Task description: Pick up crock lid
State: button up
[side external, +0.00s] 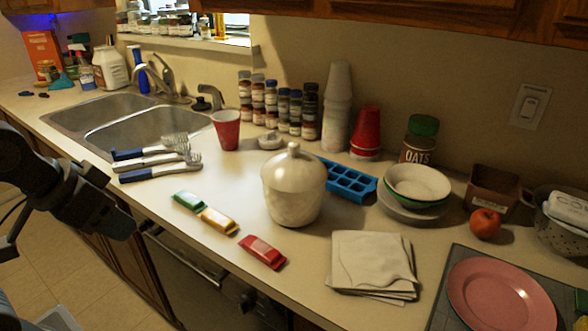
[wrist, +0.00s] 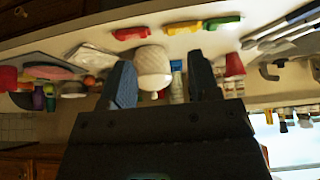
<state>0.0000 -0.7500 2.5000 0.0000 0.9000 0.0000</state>
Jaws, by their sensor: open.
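The cream crock lid (side external: 294,168), domed with a small round knob, sits on the textured cream crock (side external: 292,203) in the middle of the counter. In the wrist view the scene is upside down, and the lid (wrist: 153,82) shows small and distant between my fingers, with the crock (wrist: 152,60) above it in the picture. My gripper (wrist: 163,80) is open and empty. In the side view my dark arm is at the left edge, off the counter's front and well away from the crock; its fingertips are hard to make out there.
Green, yellow and red clips (side external: 217,220) lie in front of the crock. A blue ice tray (side external: 347,181) is close behind its right side. A red cup (side external: 227,130), brushes (side external: 155,158) and the sink (side external: 130,120) are left. Folded cloths (side external: 372,265) and stacked bowls (side external: 416,187) are right.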

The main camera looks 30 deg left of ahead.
jog(key=w+r, duration=0.6)
notch_tip(320, 180, up, 4)
jog(key=n+g+y, duration=0.1)
jog(key=n+y, duration=0.1)
jog(key=n, duration=0.3)
send_over(294, 143)
jog(key=s+d, duration=0.2)
jog(key=s, duration=0.3)
jog(key=x, duration=1.3)
jog(key=shift+d, duration=0.1)
grip_shut()
jog(key=shift+r, duration=0.1)
